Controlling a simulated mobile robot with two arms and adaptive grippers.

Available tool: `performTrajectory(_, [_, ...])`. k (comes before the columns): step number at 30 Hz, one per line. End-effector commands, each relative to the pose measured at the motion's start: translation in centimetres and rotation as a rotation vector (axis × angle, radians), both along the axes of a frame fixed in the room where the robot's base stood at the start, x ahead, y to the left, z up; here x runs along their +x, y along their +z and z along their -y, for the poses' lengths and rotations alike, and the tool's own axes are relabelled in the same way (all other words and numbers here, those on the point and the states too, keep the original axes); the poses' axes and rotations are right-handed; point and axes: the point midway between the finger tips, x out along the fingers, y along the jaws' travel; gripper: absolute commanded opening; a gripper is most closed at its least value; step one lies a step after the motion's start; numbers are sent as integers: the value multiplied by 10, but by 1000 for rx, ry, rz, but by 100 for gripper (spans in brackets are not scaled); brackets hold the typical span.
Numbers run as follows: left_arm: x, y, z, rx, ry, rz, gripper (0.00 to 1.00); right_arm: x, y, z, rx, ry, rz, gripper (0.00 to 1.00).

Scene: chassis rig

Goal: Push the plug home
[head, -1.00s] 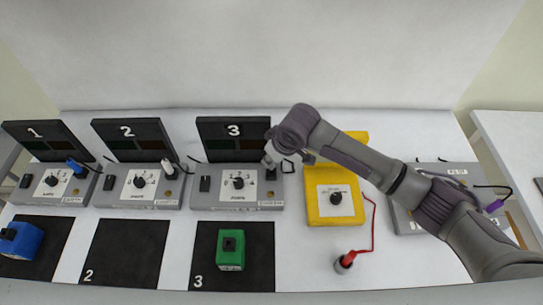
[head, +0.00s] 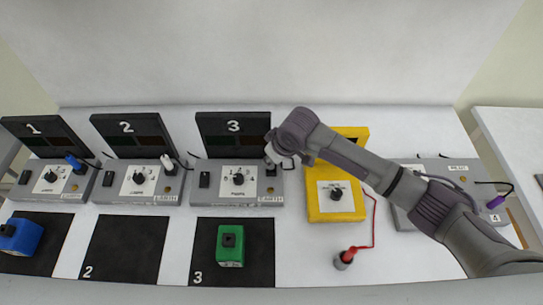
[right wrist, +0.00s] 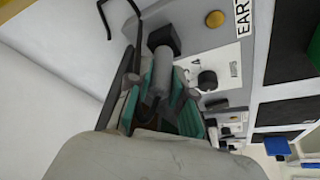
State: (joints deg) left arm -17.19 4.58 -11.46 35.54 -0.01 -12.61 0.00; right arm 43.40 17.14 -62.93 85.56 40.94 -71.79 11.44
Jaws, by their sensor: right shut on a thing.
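Station 3 (head: 220,198) is a grey box with a dark panel marked 3, a dial and a black socket block near its right end. My right gripper (head: 274,161) is over that end. In the right wrist view my right gripper (right wrist: 160,105) has its teal-lined fingers shut on a grey cylindrical plug (right wrist: 162,72). The plug's far end meets the black socket block (right wrist: 163,38); how deep it sits cannot be told. A dark cable runs beside the plug. My left gripper is not in view.
Stations 1 (head: 40,193) and 2 (head: 118,196) stand to the left with blue and white plugs. A yellow box (head: 335,212) with a red lead and red probe (head: 347,256) is close on the right. A green block (head: 230,246) lies on mat 3, in front.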

Motion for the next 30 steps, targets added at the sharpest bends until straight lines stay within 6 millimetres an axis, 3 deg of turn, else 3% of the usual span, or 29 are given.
performTrajectory(5, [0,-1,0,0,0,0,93,0,-5,0,1,-1,-1,0])
performTrajectory(6, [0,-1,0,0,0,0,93,0,-4,0,0,0,0,28])
performTrajectory(10, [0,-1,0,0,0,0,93,0,-4,0,0,0,0,49])
performTrajectory(22, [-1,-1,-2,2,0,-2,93,-1,2,2,0,1,0,50])
performTrajectory(30, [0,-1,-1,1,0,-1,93,-14,48,15,2,1,4,50])
